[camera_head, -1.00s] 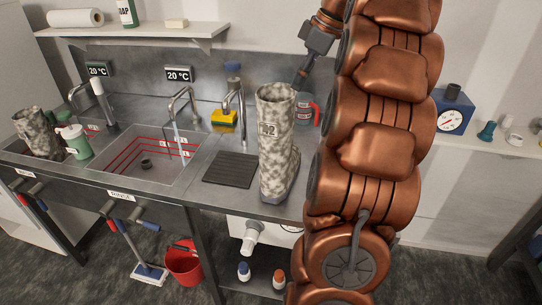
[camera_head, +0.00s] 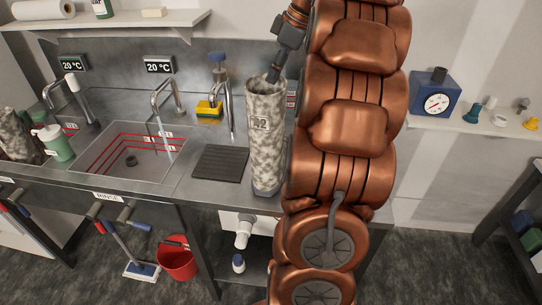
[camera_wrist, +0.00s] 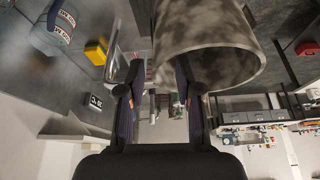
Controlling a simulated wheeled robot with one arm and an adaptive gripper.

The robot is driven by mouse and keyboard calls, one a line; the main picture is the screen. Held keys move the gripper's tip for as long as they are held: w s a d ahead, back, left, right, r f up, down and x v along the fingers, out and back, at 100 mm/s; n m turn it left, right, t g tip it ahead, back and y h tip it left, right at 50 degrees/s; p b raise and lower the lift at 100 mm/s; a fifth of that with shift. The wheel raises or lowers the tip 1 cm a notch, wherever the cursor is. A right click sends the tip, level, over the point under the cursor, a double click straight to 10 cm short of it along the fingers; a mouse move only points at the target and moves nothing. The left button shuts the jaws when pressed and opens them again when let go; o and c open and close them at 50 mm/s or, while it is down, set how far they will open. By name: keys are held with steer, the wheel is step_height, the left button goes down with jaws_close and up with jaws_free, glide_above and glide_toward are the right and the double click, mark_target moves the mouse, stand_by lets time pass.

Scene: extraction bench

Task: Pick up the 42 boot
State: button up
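The 42 boot (camera_head: 267,150) is a tall, speckled grey-white boot labelled 42. It stands upright on the steel counter, right of the dark ribbed mat (camera_head: 221,163). My gripper (camera_head: 272,76) is at its top rim, reaching down from behind and to the right. In the wrist view, the boot's shaft and open rim (camera_wrist: 205,35) fill the top right. My gripper (camera_wrist: 158,78) has its fingers apart. The right finger overlaps the boot's opening and the left one is outside the shaft. I cannot tell whether either finger touches the wall.
A sink (camera_head: 128,152) with taps lies left of the mat. A similar speckled boot (camera_head: 17,137) and a green-white bottle (camera_head: 56,143) stand at far left. A yellow sponge (camera_head: 208,109) is at the back. My arm hides the counter's right end. A blue dial scale (camera_head: 435,97) sits on the right shelf.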

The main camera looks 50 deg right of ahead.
mark_target(267, 84)
steer(key=shift+w+f+p, duration=0.65)
steer(key=shift+f+p, duration=0.2)
steer(key=shift+f, duration=0.15)
steer(key=shift+p+x, duration=0.4)
steer(key=shift+x, duration=0.95)
steer(key=shift+c, duration=0.2)
jaws_close()
